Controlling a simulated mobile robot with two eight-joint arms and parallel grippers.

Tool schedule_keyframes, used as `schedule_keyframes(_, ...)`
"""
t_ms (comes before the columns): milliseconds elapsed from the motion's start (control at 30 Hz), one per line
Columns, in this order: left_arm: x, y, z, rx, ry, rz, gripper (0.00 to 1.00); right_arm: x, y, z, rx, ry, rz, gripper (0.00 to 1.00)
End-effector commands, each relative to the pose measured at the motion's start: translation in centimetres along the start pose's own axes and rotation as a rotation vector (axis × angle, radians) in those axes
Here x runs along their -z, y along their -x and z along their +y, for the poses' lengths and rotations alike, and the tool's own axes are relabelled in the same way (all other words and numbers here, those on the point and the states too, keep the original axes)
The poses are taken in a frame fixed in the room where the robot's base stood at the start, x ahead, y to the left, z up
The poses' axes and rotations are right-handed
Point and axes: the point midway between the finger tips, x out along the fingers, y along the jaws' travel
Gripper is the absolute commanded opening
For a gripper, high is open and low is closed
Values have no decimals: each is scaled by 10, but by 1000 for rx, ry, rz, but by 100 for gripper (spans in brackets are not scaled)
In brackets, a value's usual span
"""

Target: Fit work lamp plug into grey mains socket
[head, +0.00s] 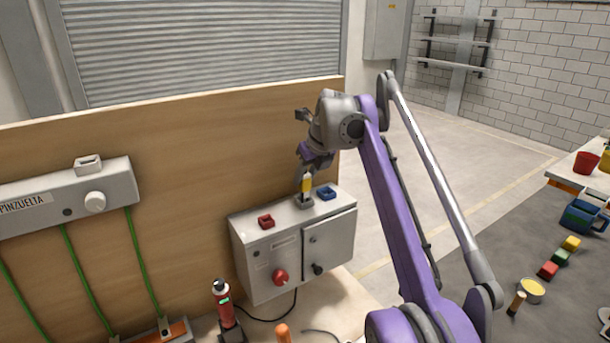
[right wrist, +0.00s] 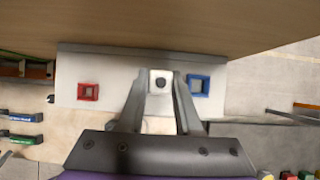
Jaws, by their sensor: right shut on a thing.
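A grey control box (head: 280,285) stands against the wooden panel. On its top are a red socket (head: 266,221), a blue socket (head: 326,193) and, between them, the grey socket (head: 304,202). In the right wrist view the fingers flank a pale square face with a dark round centre (right wrist: 160,82), between the red frame (right wrist: 88,92) and blue frame (right wrist: 199,86). My left gripper is out of view.
The wooden panel (head: 170,150) rises close behind the box. A red cylindrical device (head: 222,302) stands in front, left of the box, near a dark cable (head: 270,318). A grey rail with green cables (head: 70,200) is at left. Blocks and cups lie on the right table.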

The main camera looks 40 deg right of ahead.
Motion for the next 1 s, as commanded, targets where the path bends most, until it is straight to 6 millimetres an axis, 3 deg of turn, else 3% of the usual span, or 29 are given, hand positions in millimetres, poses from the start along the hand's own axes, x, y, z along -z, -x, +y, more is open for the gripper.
schedule_keyframes(1000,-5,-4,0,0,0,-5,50,6,-10,0,0,0,0,0)
